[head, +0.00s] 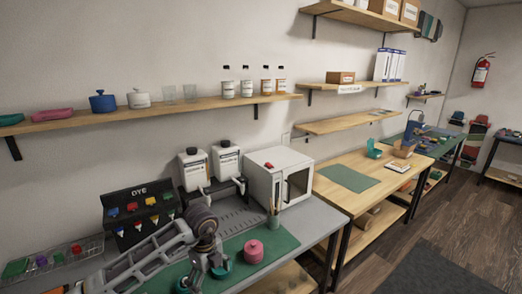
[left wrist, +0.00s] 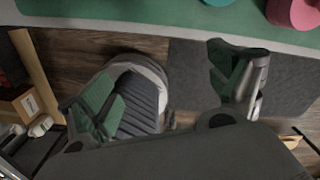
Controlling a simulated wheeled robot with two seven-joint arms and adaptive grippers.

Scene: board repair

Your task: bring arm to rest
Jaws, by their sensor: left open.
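My left arm comes in from the lower left in the head view, over the near workbench. My left gripper (head: 203,275) points down near the bench's front edge, beside a teal item (head: 221,269) and left of a pink lidded pot (head: 253,250). In the left wrist view the two fingers of my left gripper (left wrist: 165,80) are spread wide with nothing between them. Dark wooden floor and a grey mat (left wrist: 190,85) show beyond them. The teal item (left wrist: 215,2) and pink pot (left wrist: 293,12) are cut off at the top there. My right gripper is not seen.
The green bench mat (head: 280,244) lies under the pots. A dye rack (head: 140,213), a wire tray (head: 88,249), two white-bodied dispensers (head: 194,170), a white cabinet (head: 262,179) and a brush cup (head: 273,220) stand behind. Open floor (head: 365,260) lies to the right.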

